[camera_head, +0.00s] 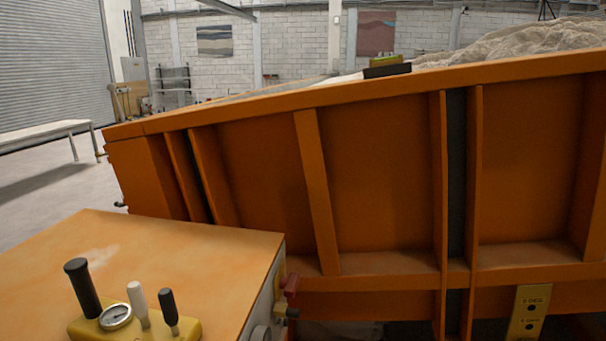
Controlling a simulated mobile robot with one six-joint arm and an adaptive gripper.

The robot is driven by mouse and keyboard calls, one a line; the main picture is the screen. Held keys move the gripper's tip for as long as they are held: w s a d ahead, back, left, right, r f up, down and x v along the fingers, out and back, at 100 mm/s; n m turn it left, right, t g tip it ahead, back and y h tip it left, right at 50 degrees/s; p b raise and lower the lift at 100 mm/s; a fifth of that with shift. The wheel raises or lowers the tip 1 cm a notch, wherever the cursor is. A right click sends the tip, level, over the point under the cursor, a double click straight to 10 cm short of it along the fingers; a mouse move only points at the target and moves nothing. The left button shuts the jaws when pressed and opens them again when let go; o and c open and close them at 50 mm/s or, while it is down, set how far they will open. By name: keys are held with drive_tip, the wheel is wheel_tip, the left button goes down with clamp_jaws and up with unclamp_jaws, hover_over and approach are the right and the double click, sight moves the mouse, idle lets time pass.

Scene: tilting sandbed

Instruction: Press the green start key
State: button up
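I cannot make out a green start key in the head view. An orange cabinet (190,262) stands at the lower left. On its top, near the picture's bottom edge, is a yellow lever block (187,331) with a round gauge (116,316), a thick black lever (82,287), a white lever (138,303) and a thinner black lever (168,307). My gripper is not in view.
The large orange sandbed (375,170) fills the middle and right, its rim rising to the right, with pale sand (520,45) above it. A black block (387,70) is on the rim. A white bench (45,131) stands at left; floor before it is clear.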

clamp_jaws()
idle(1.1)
